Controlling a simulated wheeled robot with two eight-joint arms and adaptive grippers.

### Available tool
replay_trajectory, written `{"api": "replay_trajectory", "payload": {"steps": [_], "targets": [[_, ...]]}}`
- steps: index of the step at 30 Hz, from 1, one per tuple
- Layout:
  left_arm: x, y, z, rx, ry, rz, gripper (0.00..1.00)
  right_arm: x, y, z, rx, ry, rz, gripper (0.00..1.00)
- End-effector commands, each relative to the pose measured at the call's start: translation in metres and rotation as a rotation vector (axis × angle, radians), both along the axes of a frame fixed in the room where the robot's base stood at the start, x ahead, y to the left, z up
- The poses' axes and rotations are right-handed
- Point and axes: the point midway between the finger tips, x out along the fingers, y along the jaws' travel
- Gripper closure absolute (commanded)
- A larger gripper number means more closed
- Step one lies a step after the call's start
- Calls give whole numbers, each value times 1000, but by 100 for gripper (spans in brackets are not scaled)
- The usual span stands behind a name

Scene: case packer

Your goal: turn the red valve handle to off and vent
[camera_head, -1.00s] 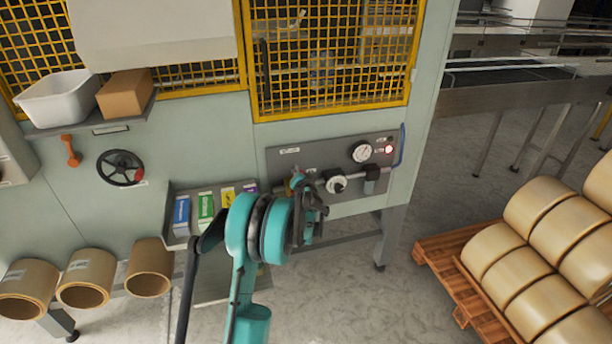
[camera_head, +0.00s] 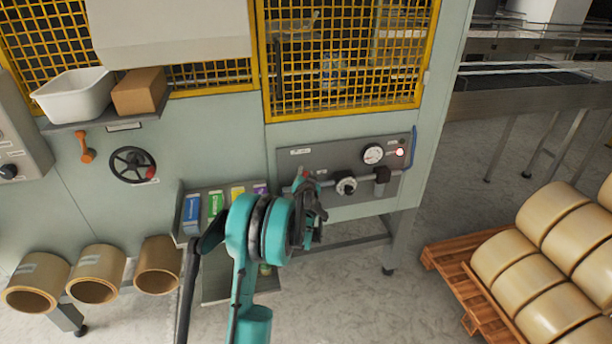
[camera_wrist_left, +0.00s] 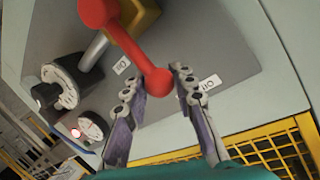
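The red valve handle (camera_wrist_left: 137,50) shows in the left wrist view as a bar with round ends, mounted on a brass-coloured body (camera_wrist_left: 138,18). Its near ball end lies between the two fingers of my left gripper (camera_wrist_left: 157,75). The fingers stand apart on either side, with gaps visible. An ON label (camera_wrist_left: 121,66) lies left of the ball and an OFF label (camera_wrist_left: 210,82) right of it. In the head view my left gripper (camera_head: 312,208) is at the panel's left end and hides most of the valve; a bit of red handle (camera_head: 305,174) shows above it. My right gripper is not in view.
The grey panel (camera_head: 330,158) carries a pressure gauge (camera_head: 373,153), a regulator knob (camera_head: 346,186) and a lit red lamp (camera_head: 400,152). A shelf of coloured boxes (camera_head: 192,208) is left of the gripper. A pallet (camera_head: 470,290) with rolls stands at right.

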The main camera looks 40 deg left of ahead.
Motion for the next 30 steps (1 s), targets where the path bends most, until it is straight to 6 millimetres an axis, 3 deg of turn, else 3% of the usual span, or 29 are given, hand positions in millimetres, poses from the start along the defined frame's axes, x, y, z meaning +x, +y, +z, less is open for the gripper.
{"api": "replay_trajectory", "payload": {"steps": [1,2,3,14,30], "targets": [[-1,1,-1,0,2,3,62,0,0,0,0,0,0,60],[-1,1,-1,0,2,3,54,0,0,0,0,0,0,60],[-1,1,-1,0,2,3,53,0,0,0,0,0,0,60],[-6,-3,1,0,2,2,53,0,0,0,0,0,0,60],[-85,-61,26,0,3,2,53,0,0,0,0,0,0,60]]}}
